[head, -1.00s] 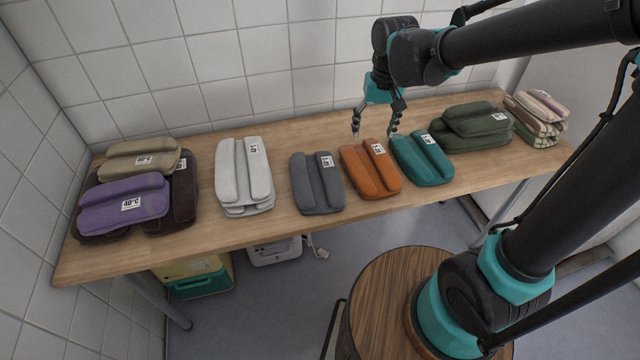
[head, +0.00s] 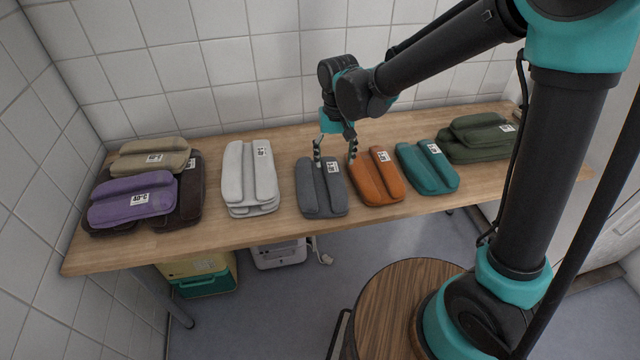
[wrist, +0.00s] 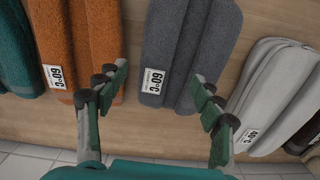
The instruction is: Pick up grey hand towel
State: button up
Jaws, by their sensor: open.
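The grey hand towel (head: 321,187) lies folded on the wooden table, between the white towel and the orange towel, with a white label near its back edge. It also shows in the wrist view (wrist: 190,50), where the label reads 60°C. My gripper (head: 335,158) is open and empty above the back end of the grey towel, at its orange side. In the wrist view my gripper (wrist: 160,88) has its fingers spread, one near the orange towel's edge and the other over the grey towel's far side. I see no clear contact.
The orange towel (head: 376,178) lies close beside the grey one. The white towel (head: 249,178) is left across a bare gap. A teal towel (head: 427,167), a dark green pile (head: 480,140) and a purple towel (head: 132,200) also lie on the table (head: 230,231). A tiled wall stands behind.

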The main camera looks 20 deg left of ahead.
aim_at(335, 176)
jog(key=shift+w+d+f, duration=0.1)
jog(key=shift+w+f, duration=0.05)
jog(key=shift+f, duration=3.55)
jog(key=shift+c, duration=0.4)
grip_shut()
